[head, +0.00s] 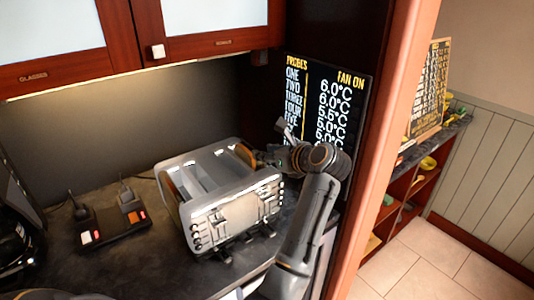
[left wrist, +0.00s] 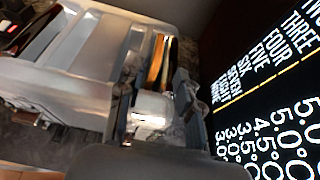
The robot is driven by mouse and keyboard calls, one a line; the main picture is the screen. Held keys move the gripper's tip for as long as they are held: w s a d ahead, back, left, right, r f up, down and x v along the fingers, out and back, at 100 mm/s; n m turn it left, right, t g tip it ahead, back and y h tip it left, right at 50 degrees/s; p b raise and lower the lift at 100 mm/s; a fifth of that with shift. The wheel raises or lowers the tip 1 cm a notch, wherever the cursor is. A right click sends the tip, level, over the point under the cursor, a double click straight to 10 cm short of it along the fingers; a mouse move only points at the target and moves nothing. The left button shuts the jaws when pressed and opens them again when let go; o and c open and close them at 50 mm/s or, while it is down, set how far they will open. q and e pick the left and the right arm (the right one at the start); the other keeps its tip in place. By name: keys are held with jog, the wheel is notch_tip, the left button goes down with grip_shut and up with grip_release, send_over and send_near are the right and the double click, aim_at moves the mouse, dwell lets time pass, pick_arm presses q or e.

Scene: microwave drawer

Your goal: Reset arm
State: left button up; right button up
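My left arm comes up from the bottom right in the head view. My left gripper (head: 268,145) is at the right end of a silver toaster (head: 237,211). In the left wrist view the two dark fingers of this gripper (left wrist: 156,80) stand apart, with the toaster's end and some tan slices (left wrist: 160,62) showing between and beyond them. The toaster's grey body (left wrist: 60,80) fills the left of that view. I cannot tell whether the fingers touch it. My right gripper is in neither view.
A black board with white temperature readings (head: 325,95) stands close behind the gripper. A wooden post (head: 375,150) rises right of the arm. A dark device with red lights (head: 112,228) sits left of the toaster. Cabinets (head: 190,25) hang above.

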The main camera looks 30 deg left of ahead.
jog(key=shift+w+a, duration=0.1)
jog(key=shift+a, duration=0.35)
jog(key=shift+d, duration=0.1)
